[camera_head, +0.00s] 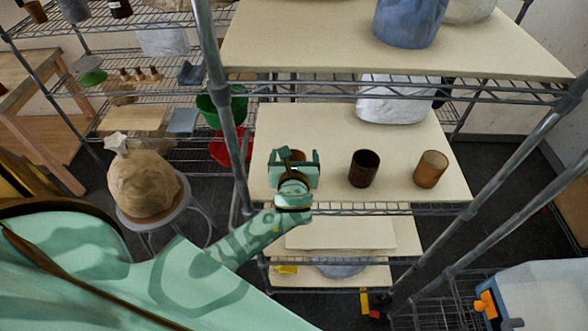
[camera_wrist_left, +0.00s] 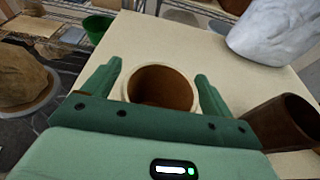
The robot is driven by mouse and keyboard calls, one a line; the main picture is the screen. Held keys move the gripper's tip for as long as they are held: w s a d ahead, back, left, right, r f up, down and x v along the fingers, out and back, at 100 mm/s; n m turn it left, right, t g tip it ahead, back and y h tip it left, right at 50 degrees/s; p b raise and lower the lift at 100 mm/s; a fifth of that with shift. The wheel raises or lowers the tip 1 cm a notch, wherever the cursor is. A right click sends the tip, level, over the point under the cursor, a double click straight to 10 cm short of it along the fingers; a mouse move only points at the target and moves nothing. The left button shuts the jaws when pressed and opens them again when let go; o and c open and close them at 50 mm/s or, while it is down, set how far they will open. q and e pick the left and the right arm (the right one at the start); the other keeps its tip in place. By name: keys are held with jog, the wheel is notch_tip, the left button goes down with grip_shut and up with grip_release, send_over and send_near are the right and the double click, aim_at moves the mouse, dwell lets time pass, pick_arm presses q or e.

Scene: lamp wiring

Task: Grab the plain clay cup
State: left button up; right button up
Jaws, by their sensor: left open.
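Three cups stand in a row on the middle cream shelf. The left one, the pale-rimmed clay cup with a brown inside (camera_wrist_left: 160,88), is mostly hidden behind my left gripper (camera_head: 294,157) in the head view. In the left wrist view my left gripper (camera_wrist_left: 158,72) is open, with one finger on each side of this cup. I cannot tell whether the fingers touch it. A dark brown cup (camera_head: 363,168) stands to its right; it also shows in the left wrist view (camera_wrist_left: 284,122). An orange-brown cup (camera_head: 430,169) stands farthest right. My right gripper is not in view.
The middle shelf board (camera_head: 330,125) has a white wrapped lump (camera_head: 391,100) at the back. The upper shelf board (camera_head: 480,45) overhangs behind, and metal posts rise beside the shelf. A wrapped brown lump (camera_head: 143,182) sits on a stool at the left.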

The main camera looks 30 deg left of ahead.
pick_arm(q)
jog(key=shift+s, duration=0.15)
jog(key=c, duration=1.2)
jog(key=shift+r, duration=0.1)
